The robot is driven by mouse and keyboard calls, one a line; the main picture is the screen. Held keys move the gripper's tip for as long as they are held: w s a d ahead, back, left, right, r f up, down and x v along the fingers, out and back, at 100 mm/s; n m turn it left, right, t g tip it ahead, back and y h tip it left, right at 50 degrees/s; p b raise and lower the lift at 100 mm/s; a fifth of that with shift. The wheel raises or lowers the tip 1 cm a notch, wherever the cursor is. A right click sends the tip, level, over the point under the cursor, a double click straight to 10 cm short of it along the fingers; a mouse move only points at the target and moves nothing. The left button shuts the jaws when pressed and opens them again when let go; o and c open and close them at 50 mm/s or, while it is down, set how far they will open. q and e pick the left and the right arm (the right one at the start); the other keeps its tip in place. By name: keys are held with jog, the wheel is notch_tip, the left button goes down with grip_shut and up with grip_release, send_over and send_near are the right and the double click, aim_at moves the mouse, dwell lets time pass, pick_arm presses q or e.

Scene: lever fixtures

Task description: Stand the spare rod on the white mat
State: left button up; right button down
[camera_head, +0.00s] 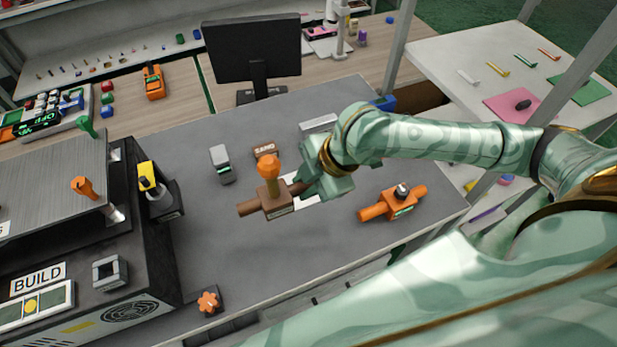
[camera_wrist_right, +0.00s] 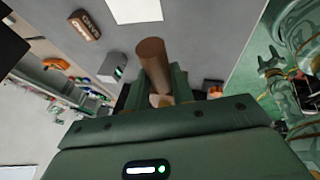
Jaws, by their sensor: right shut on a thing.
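The spare rod, a plain brown cylinder (camera_wrist_right: 152,62), sticks out from between the fingers of my right gripper (camera_wrist_right: 160,98) in the wrist view. In the head view my right gripper (camera_head: 308,185) is shut on it, the rod mostly hidden by the hand. The white mat (camera_head: 308,204) lies on the grey bench, partly covered by the gripper and a brown fixture; the mat also shows at the top of the wrist view (camera_wrist_right: 136,10). Whether the rod touches the mat cannot be told. My left gripper is not in view.
A brown fixture (camera_head: 278,206) with an orange-topped post stands just left of my right gripper. An orange fixture (camera_head: 388,206) is to the right. A grey block (camera_head: 221,164) and a brown labelled block (camera_head: 264,150) lie behind.

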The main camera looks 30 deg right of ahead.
jog(key=w+d+f+b, duration=0.1)
jog(key=w+d+f, duration=0.1)
jog(key=w+d+f+b, duration=0.1)
jog(key=w+d+f, duration=0.1)
jog(key=w+f, duration=0.1)
jog(key=w+d+f+b, duration=0.1)
jog(key=w+d+f, duration=0.1)
jog(key=w+f, duration=0.1)
jog(key=shift+d+b, duration=0.25)
jog(key=shift+b, duration=0.1)
jog(key=f, duration=0.1)
jog(key=f+b, duration=0.1)
jog(key=f, duration=0.2)
jog(key=shift+w+d, duration=0.2)
jog(key=shift+d, duration=0.05)
jog(key=shift+r, duration=0.15)
jog(key=c, duration=1.2)
grip_release()
